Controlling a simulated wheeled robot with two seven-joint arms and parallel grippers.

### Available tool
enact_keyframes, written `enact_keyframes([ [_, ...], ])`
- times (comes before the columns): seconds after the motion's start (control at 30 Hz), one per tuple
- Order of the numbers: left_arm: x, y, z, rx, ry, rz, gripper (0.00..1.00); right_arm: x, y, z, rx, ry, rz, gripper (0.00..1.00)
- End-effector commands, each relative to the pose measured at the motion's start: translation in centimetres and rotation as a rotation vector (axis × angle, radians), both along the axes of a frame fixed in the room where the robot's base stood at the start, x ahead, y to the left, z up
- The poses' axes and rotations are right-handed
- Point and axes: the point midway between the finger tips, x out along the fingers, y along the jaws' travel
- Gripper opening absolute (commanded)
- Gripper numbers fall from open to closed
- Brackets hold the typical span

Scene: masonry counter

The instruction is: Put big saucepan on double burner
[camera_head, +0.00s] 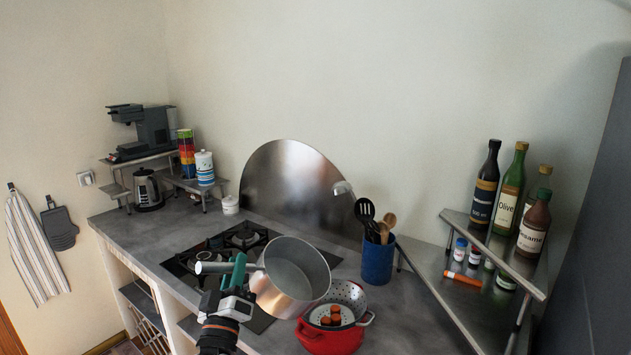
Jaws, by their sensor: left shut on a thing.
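The big saucepan (288,287) is a silver pan, tilted so that its open inside faces up and toward me. It is in the air over the front right part of the double burner (222,244), a black hob with dark grates set in the grey counter. My left gripper (238,270) is shut on the saucepan at its handle (212,267), on the pan's left side. The pan and gripper hide part of the hob. My right gripper is not in view.
A red pot (331,338) with a steamer insert stands right of the saucepan, close to it. A blue utensil holder (377,260) stands behind. A corner shelf (463,296) with bottles is at right. Counter space is free left of the hob (150,235).

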Motion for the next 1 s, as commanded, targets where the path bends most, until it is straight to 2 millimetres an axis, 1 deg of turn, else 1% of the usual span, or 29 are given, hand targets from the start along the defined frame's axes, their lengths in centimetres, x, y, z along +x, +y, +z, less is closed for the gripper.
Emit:
enact_keyframes([
  [0.03, 0.0, 0.0, 0.3, -0.003, -0.007, 0.000, 0.00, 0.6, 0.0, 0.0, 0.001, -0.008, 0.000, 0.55],
  [0.1, -0.8, 0.2, -0.7, -0.002, -0.003, 0.004, 0.00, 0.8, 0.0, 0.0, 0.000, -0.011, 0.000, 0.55],
  [0.27, -2.4, 0.5, -2.3, -0.002, -0.003, 0.012, 0.00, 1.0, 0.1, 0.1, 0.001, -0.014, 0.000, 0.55],
  [0.37, -3.6, 0.8, -3.4, -0.001, -0.003, 0.018, 0.00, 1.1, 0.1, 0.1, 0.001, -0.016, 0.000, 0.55],
  [0.57, -6.6, 1.3, -5.8, -0.001, -0.003, 0.029, 0.00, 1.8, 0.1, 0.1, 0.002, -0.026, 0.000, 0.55],
  [0.67, -8.4, 1.5, -7.0, -0.001, -0.002, 0.036, 0.00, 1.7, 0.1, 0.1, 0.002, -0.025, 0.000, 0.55],
  [0.77, -10.7, 1.8, -8.4, 0.001, 0.000, 0.042, 0.00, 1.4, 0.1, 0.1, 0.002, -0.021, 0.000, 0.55],
  [0.9, -14.7, 2.3, -10.3, 0.002, 0.000, 0.053, 0.00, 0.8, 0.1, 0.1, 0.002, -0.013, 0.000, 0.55],
  [1.0, -17.1, 2.5, -11.1, 0.002, -0.001, 0.058, 0.00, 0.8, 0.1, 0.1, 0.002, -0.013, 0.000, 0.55],
])
